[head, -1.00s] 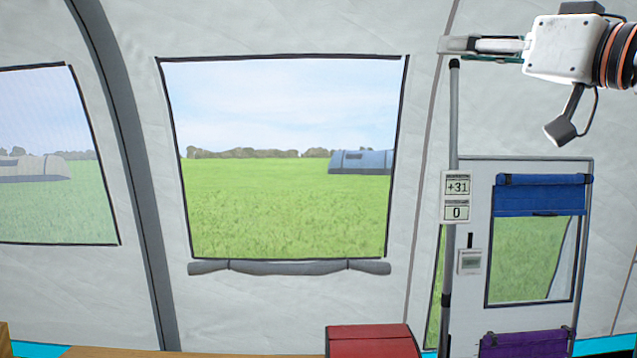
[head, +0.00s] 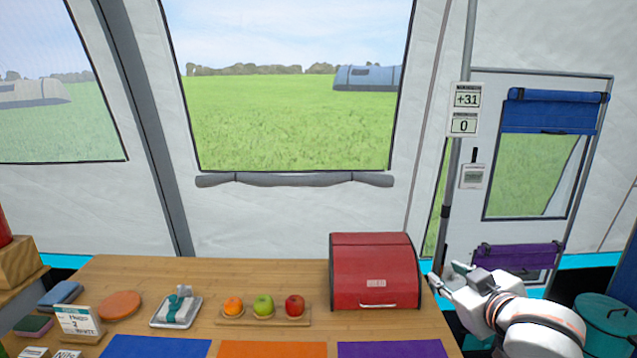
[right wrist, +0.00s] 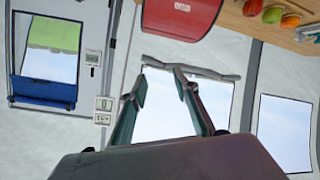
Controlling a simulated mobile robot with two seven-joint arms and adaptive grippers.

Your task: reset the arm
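My right gripper (head: 447,274) is at the lower right in the head view, just right of the red bread box (head: 374,270) on the wooden table. In the right wrist view, its two fingers (right wrist: 160,76) stand apart with nothing between them, so it is open and empty. My right arm comes in from the bottom right corner. The wrist view is turned over, with the red box (right wrist: 180,15) at its top. My left gripper and arm are not in view.
The table (head: 130,275) holds a fruit board (head: 262,316) with an orange, a green apple and a red apple. A tray (head: 176,312), an orange disc (head: 121,305) and coloured mats stand nearby. A teal bin (head: 606,322) is at the far right.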

